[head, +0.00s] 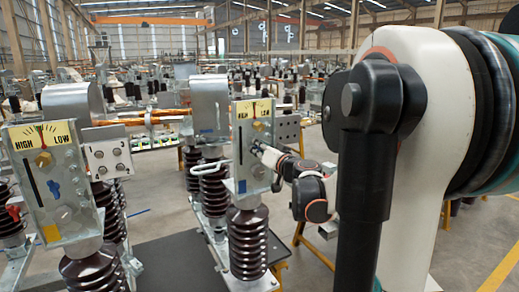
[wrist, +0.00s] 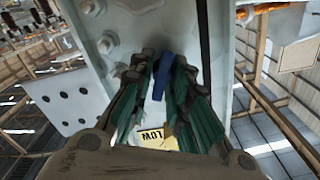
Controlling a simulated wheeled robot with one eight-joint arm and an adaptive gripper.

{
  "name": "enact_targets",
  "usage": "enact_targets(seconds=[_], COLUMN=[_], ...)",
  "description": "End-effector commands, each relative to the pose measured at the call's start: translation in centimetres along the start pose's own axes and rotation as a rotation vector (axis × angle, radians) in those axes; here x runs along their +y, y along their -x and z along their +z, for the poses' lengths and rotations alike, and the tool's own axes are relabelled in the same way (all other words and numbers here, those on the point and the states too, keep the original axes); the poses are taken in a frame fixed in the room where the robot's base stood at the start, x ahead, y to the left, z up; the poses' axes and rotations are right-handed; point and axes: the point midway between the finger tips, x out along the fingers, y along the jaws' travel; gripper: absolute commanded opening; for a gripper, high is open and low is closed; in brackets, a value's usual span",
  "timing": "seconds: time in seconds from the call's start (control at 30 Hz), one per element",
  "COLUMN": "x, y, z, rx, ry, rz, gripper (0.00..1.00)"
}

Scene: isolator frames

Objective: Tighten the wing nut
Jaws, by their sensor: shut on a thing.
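The blue wing nut (wrist: 161,76) shows in the wrist view between the fingertips of my gripper (wrist: 160,70), on a grey metal plate. The fingers have green inner sides and are shut on it. In the head view my gripper (head: 258,150) reaches in from the right to the front plate (head: 240,140) of the right isolator unit. A small blue patch shows just below the gripper there; the fingers hide much of the contact. The plate carries a yellow HIGH/LOW label (head: 254,111), part of which shows in the wrist view (wrist: 152,137).
A second isolator unit (head: 45,150) stands at the left with its own blue wing nut (head: 53,188). Dark ribbed insulators (head: 247,245) stand below the plates. A white bent handle (head: 208,168) sticks out left of the right plate. A perforated side plate (wrist: 70,100) shows in the wrist view.

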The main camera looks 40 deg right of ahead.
Motion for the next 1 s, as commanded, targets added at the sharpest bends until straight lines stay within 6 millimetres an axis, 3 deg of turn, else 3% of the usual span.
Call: enact_targets(seconds=[0.37, 1.0], x=[0.23, 0.70], y=[0.03, 0.05], z=[0.14, 0.38], rx=[0.000, 0.000], ry=[-0.175, -0.774], rz=[0.000, 0.001], gripper=[0.00, 0.00])
